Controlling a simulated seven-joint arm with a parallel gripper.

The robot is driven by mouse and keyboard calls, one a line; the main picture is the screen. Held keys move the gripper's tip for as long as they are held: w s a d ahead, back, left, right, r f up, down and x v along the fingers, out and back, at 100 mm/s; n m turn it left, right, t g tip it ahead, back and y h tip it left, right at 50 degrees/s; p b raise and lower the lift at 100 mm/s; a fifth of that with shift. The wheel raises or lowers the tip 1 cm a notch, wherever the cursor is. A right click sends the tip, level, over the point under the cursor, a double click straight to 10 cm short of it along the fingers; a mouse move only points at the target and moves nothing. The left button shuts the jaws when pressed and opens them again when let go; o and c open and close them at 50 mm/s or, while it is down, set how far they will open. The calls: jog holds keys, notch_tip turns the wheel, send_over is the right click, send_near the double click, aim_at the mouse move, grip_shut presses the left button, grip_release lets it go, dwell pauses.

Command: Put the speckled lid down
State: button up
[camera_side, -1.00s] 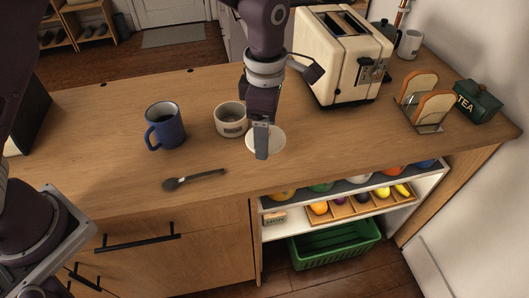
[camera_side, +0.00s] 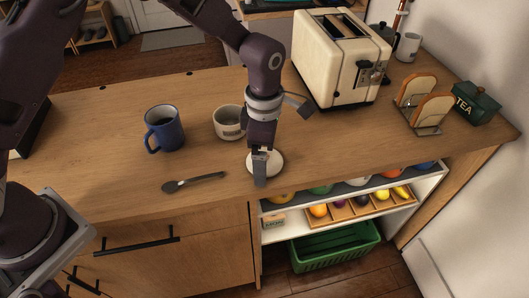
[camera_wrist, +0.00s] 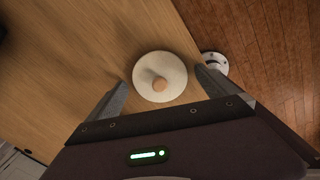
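The lid (camera_side: 272,160) is a pale round disc on the wooden counter, close to its front edge; speckles are too small to make out. In the wrist view the lid (camera_wrist: 146,64) lies flat with a small wooden knob (camera_wrist: 159,84) on top. My gripper (camera_side: 260,178) points down over the lid, and its near finger hides part of it in the side view. In the wrist view my gripper (camera_wrist: 160,75) is open, with its fingers wide apart on either side of the lid and knob. I see neither finger touching the knob.
A pale cup (camera_side: 228,123) stands just behind and left of the lid. A blue mug (camera_side: 165,130) and a dark spoon (camera_side: 193,182) are further left. A cream toaster (camera_side: 340,60) stands behind right. The counter to the right is clear up to the toast rack (camera_side: 427,130).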

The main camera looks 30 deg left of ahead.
notch_tip(320, 180, up, 12)
jog(key=shift+r, duration=0.15)
jog(key=shift+r, duration=0.1)
jog(key=s+a+r+m+t+h, duration=0.1)
jog(key=s+a+r+m+t, duration=0.1)
jog(key=s+a+r+m, duration=0.9)
jog(key=s+a+f+m+t+y, duration=0.1)
jog(key=s+a+m+t, duration=0.2)
jog(key=s+a+m, duration=0.3)
jog(key=s+m, duration=0.5)
jog(key=s, duration=0.2)
jog(key=shift+s+a+t, duration=0.15)
jog(key=shift+s+t, duration=0.15)
